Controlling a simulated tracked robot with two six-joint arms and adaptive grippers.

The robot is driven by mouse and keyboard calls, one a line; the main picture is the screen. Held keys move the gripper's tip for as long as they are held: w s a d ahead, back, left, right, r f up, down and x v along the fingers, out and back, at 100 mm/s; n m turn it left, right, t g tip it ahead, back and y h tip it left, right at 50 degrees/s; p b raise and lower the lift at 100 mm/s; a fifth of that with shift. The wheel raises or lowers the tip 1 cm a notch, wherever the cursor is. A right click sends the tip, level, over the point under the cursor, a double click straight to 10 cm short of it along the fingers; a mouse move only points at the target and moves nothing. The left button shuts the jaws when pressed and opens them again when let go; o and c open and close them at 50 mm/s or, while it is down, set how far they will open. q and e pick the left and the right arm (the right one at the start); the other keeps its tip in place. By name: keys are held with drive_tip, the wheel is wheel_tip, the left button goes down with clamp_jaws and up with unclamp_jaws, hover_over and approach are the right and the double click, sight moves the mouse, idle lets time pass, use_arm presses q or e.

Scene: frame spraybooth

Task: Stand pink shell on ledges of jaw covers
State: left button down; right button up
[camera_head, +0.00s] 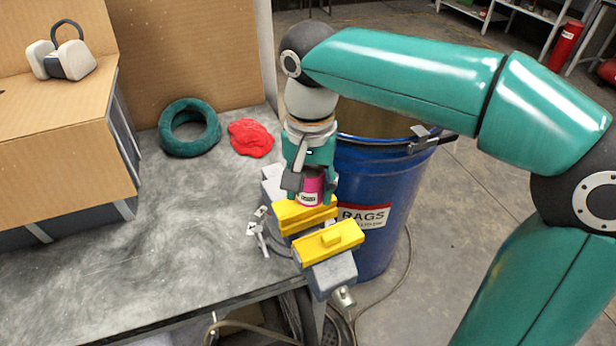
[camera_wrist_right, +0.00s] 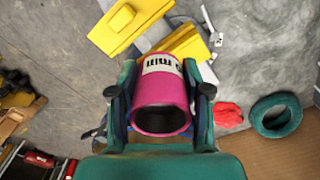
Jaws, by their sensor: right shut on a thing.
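The pink shell (camera_head: 309,187) is a short hollow cylinder with a white printed label. In the right wrist view the shell (camera_wrist_right: 161,95) sits between the two fingers, its open end facing the camera. My right gripper (camera_head: 308,183) is shut on it, just above the vise at the bench corner. The yellow jaw covers (camera_head: 330,243) sit on the vise jaws with a gap between them; they also show in the right wrist view (camera_wrist_right: 127,25). The shell is over or at the rear cover; I cannot tell whether it touches. My left gripper is not in view.
A blue rags drum (camera_head: 375,200) stands right behind the vise. A green ring (camera_head: 189,127) and a red cloth (camera_head: 251,138) lie at the back of the bench. A cardboard box (camera_head: 60,150) with ear defenders (camera_head: 62,58) is at left. The bench front is clear.

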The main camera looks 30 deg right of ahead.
sight(318, 246)
drive_tip(key=shift+s+d, duration=0.35)
drive_tip(key=shift+s+a, duration=0.1)
drive_tip(key=shift+s, duration=0.05)
wheel_tip(318, 246, down, 4)
drive_tip(key=b, duration=0.3)
drive_tip(key=shift+f, duration=0.25)
drive_tip(key=shift+r, duration=0.15)
idle(1.0)
drive_tip(key=shift+f+b, duration=0.5)
drive_tip(key=shift+f, duration=0.35)
drive_tip(key=o, duration=1.3)
